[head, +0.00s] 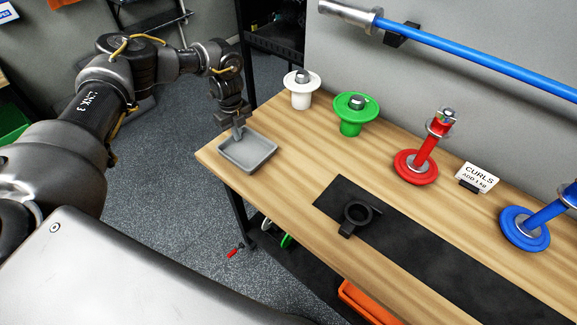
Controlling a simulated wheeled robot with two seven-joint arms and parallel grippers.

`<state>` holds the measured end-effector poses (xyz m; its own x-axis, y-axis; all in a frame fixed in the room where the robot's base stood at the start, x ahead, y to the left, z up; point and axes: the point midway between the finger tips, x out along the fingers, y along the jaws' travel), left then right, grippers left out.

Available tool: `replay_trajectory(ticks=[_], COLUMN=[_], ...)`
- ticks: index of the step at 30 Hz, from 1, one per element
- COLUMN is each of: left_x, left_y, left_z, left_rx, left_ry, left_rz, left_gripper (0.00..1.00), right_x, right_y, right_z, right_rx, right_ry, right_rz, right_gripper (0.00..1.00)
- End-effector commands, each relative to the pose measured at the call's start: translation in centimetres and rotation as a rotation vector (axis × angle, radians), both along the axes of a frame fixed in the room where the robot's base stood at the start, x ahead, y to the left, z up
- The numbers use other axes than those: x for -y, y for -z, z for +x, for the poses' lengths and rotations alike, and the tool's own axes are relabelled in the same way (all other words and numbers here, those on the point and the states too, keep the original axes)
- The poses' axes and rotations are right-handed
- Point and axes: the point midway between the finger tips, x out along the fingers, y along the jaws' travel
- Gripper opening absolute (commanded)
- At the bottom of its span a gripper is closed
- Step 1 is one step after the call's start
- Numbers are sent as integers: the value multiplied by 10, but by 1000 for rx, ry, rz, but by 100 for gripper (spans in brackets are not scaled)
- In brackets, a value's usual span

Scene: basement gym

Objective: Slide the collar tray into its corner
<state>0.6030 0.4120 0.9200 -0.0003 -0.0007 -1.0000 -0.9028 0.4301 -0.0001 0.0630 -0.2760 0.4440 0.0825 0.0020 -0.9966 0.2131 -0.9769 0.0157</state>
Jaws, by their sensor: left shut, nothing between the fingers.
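The collar tray (262,162) is a shallow grey rectangular tray, and it looks empty. It sits near the left end of the wooden bench, close to the front and left edges. My left gripper (238,136) points down at the tray's back left rim. It is shut with nothing held, and its tips are at or just inside the rim; I cannot tell whether they touch it. My right gripper is not in view.
A black collar (358,213) lies on the dark mat (420,255). A CURLS card (478,178) stands near the wall. Bare wood lies right of the tray.

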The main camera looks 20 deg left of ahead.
Motion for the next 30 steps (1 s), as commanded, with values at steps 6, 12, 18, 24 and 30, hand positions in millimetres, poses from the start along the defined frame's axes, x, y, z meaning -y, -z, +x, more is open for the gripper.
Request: replay_trajectory(ticks=[6,12,18,24,30], left_x=[-14,-12,4,35,31], left_y=[0,0,-3,-12,-56], left_z=[-4,-3,-5,-6,-8], left_rx=[0,0,-4,5,5], left_ry=[-14,-11,-2,6,1], left_rz=[0,0,-1,-3,-1], left_gripper=[0,0,0,0,0], right_x=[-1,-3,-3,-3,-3], right_y=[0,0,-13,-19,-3], right_z=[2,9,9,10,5], right_rx=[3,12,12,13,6], right_ry=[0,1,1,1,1], right_rz=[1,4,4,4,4], right_gripper=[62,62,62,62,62])
